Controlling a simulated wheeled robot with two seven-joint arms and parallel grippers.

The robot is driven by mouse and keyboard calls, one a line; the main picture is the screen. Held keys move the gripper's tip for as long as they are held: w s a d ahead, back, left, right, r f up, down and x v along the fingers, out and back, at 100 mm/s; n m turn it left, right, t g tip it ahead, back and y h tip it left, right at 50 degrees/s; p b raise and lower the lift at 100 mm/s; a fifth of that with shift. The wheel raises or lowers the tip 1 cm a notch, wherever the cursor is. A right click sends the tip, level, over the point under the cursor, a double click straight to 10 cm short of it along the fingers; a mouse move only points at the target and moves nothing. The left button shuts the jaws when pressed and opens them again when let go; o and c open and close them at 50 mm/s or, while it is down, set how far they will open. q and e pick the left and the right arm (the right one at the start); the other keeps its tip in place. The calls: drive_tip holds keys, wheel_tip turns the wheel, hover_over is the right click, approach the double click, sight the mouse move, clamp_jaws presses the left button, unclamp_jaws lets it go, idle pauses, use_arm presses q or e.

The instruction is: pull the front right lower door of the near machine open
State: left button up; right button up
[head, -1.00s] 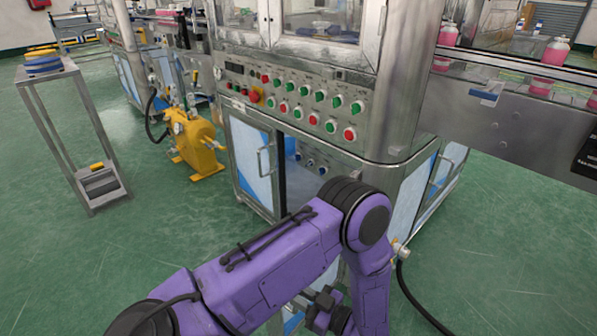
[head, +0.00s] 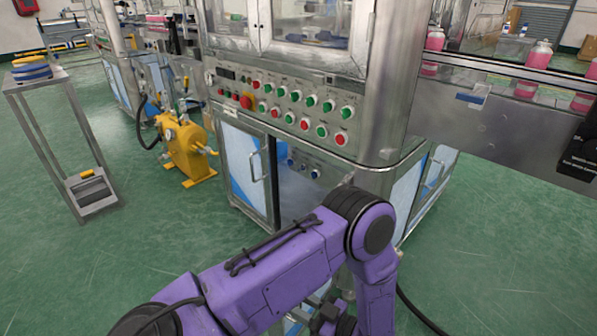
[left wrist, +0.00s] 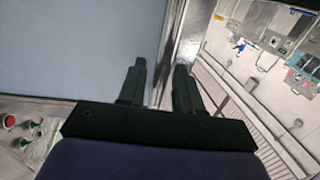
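The near machine (head: 215,95) stands at the middle of the head view. Its front left lower door (head: 240,160) has a blue-and-white panel and an upright handle, and looks shut. To the right of it, the front lower bay (head: 295,195) shows a grey recess with a few knobs, so the front right lower door appears open. My arm hides most of that door. In the left wrist view a large blue-grey panel (left wrist: 75,45), probably this door, fills the left side. My left gripper (left wrist: 160,66) has its fingers apart beside the panel's metal edge. My right gripper is out of view.
A yellow pump-like unit (head: 186,150) stands on the floor left of the machine. A metal stand (head: 40,120) holds blue and yellow discs farther left. A conveyor (head: 500,70) with pink bottles runs off to the right. Green floor is clear at the lower left and right.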

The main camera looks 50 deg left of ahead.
use_arm(q)
drive_tip(key=v, duration=1)
drive_tip(key=shift+d, duration=0.25)
